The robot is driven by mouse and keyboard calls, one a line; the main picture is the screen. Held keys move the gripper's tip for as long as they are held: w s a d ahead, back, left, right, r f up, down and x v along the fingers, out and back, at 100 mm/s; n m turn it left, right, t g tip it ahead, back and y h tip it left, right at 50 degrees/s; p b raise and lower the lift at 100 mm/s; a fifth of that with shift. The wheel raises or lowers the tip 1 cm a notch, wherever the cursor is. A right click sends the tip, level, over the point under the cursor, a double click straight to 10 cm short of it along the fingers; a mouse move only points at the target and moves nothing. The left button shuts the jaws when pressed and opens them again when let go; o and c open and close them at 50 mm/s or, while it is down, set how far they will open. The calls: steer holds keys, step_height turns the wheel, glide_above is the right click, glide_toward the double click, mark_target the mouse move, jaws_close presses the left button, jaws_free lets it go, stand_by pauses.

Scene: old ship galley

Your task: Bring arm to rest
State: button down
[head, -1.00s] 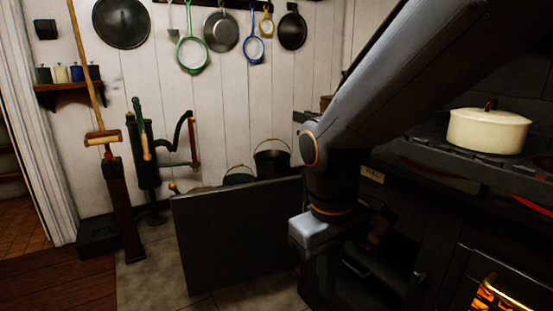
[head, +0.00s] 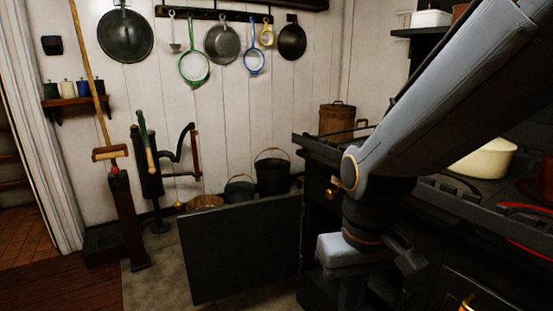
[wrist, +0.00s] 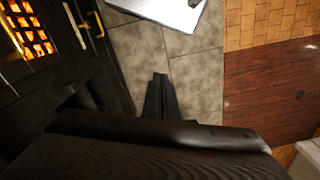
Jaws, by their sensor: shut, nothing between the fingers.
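My arm (head: 440,110) slants down from the upper right in the head view, in front of the black stove. Its pale wrist block (head: 345,250) hangs low beside the stove front. The fingers are hard to make out there against the dark stove. In the wrist view, my gripper (wrist: 160,92) shows as dark fingers close together over the grey tiled floor (wrist: 190,75). It is shut and empty, and no object touches the fingertips there.
A dark upright panel (head: 245,250) stands left of my wrist, with black buckets (head: 272,172) behind it. A cream pot (head: 485,158) sits on the stove, partly hidden by my arm. A fire glows in the stove (wrist: 28,38). Wooden floor (wrist: 270,90) lies clear at right.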

steer(key=s+d+r+m+p, duration=0.1)
steer(key=d+r+m+p, duration=0.1)
steer(key=d+r+p, duration=0.5)
steer(key=p, duration=0.4)
steer(key=shift+r, duration=0.35)
steer(key=shift+a, duration=0.15)
